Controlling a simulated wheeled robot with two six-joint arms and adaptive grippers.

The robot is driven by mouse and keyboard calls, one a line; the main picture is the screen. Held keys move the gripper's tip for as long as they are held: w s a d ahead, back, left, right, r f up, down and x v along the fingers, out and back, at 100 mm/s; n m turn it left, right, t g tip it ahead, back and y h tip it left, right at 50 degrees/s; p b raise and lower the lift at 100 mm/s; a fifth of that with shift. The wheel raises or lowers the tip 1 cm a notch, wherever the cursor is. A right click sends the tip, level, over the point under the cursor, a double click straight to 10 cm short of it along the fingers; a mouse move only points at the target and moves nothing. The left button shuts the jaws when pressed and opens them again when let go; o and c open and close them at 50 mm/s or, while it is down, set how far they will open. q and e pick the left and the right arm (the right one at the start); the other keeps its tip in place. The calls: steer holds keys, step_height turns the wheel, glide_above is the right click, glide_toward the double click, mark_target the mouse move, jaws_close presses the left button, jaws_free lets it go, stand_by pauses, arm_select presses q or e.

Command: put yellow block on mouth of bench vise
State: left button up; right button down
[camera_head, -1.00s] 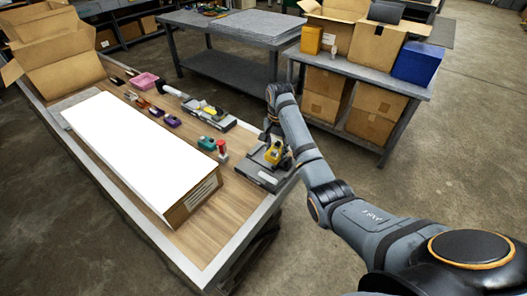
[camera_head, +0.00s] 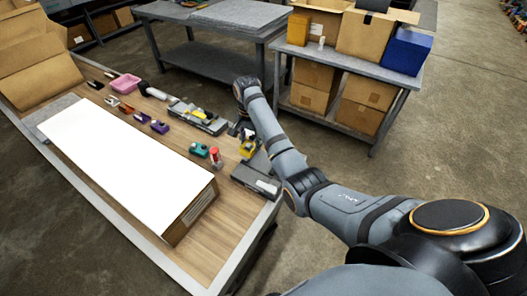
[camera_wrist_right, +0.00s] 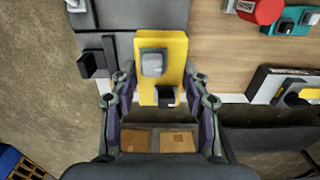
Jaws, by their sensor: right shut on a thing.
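A yellow block (camera_head: 248,150) is held between the fingers of my right gripper (camera_head: 245,138), above the far end of the grey bench vise (camera_head: 256,187) at the table's right end. In the right wrist view the yellow block (camera_wrist_right: 161,52) stands between the fingertips of my right gripper (camera_wrist_right: 160,88), with small grey and black parts in front of it. Grey metal that seems to be the vise (camera_wrist_right: 115,15) lies behind and left of it. I cannot tell whether block and vise touch. My left gripper is not in view.
A red-topped item (camera_head: 215,158) and a teal item (camera_head: 199,150) stand left of the vise. A grey tool with a yellow part (camera_head: 198,117) lies farther back. A long white-topped box (camera_head: 125,160) fills the table's front. Another table holds a blue box (camera_head: 407,52).

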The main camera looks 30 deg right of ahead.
steer(key=d+f, duration=0.2)
steer(key=f, duration=0.1)
steer(key=d+f, duration=0.1)
steer(key=shift+s+d+f+p, duration=0.2)
steer(key=shift+s+d+p, duration=0.1)
steer(key=shift+d+p, duration=0.1)
steer(key=shift+s+d+f, duration=0.1)
steer(key=shift+d+f, duration=0.3)
steer(key=shift+f, duration=0.15)
step_height(320, 180, down, 4)
steer(key=shift+d+r, duration=0.15)
steer(key=shift+r, duration=0.1)
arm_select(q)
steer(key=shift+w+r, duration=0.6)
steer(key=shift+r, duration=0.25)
arm_select(e)
steer(key=c, duration=0.7)
jaws_free()
steer(key=shift+o, duration=0.2)
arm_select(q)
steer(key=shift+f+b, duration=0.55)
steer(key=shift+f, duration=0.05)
arm_select(e)
step_height(320, 180, up, 12)
